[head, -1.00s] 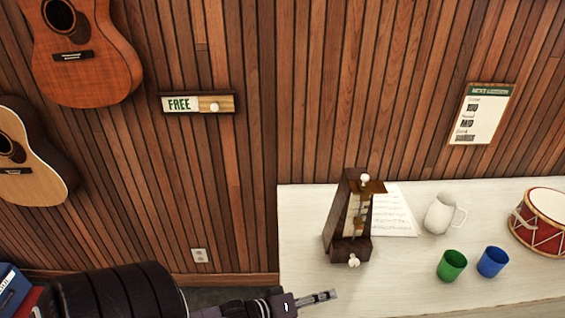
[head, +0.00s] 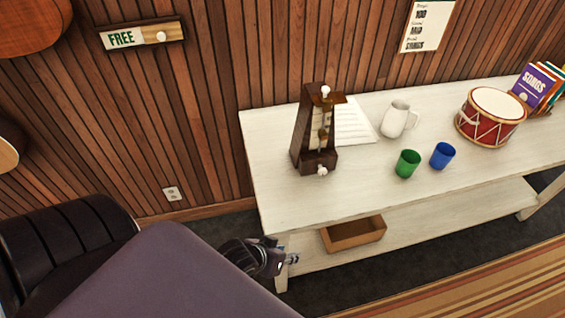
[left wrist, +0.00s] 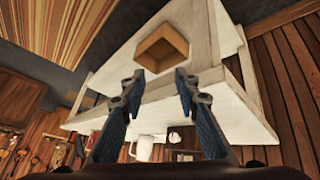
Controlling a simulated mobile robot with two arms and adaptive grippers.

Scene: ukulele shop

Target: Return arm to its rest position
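My left arm comes in from the lower left of the head view. My left gripper (head: 288,259) is low, close to the front left leg of the white table (head: 300,215) and below its top. In the left wrist view the two fingers of the left gripper (left wrist: 158,84) stand apart with nothing held between them. Beyond them are the underparts of the table and an empty wooden box (left wrist: 163,47). My right gripper is in neither view.
A metronome (head: 315,135), sheet music (head: 353,122), a white pitcher (head: 395,119), a green cup (head: 407,164), a blue cup (head: 442,156) and a red drum (head: 490,118) stand on the table. The box (head: 354,235) sits on the lower shelf. Dark floor lies in front.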

